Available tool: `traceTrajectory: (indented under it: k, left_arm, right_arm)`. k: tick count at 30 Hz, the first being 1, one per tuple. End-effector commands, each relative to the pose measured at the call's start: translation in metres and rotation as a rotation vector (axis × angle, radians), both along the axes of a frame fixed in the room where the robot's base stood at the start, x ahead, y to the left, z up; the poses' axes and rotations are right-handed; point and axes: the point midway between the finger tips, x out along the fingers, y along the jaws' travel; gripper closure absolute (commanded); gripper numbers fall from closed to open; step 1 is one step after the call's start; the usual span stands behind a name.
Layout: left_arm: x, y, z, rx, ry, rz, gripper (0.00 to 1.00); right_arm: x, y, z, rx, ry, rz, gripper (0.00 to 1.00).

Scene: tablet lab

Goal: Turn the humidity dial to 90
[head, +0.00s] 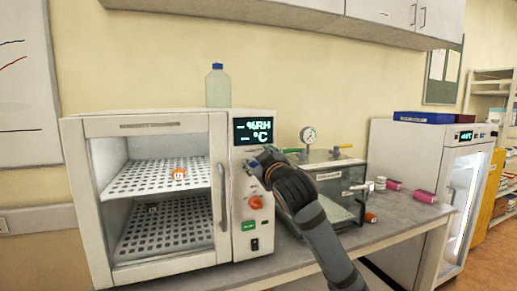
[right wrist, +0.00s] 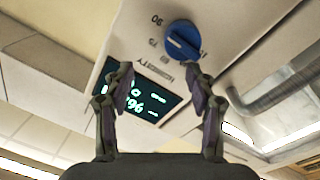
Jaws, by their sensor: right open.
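The humidity dial is a round blue knob (right wrist: 182,40) on the chamber's pale front panel, with a short white line on its face. The numbers 90, 75 and 60 and the word humidity appear upside down around it in the right wrist view. The number the line points to is hard to tell. My right gripper (right wrist: 161,80) is open and empty; the knob shows beyond its fingertips, apart from them. In the head view my right gripper (head: 262,160) is in front of the panel and covers most of the knob. My left gripper is not in view.
The chamber display (head: 253,131) shows dashes before %RH and °C. An orange knob (head: 255,202), a green switch (head: 249,226) and a black switch (head: 255,244) are below. A clear box (head: 335,180) with a gauge (head: 308,135) stands close on the right.

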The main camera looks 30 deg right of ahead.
Motion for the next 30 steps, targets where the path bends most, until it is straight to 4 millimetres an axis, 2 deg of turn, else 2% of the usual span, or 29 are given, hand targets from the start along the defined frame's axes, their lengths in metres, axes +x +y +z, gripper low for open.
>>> traceTrajectory:
  k: [1, 3, 9, 30]
  left_arm:
    - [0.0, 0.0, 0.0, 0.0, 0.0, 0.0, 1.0]
    - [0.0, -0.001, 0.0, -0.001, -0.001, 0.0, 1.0]
    - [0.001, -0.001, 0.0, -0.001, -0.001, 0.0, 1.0]
    - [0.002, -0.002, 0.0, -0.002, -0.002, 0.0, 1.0]
  right_arm:
    - [0.0, 0.001, 0.013, 0.004, -0.006, 0.003, 0.43]
    - [0.0, 0.0, 0.028, 0.004, -0.005, 0.002, 0.43]
    - [0.0, 0.0, 0.054, 0.002, 0.0, 0.001, 0.43]
    - [0.0, 0.0, 0.059, 0.0, 0.003, 0.001, 0.43]
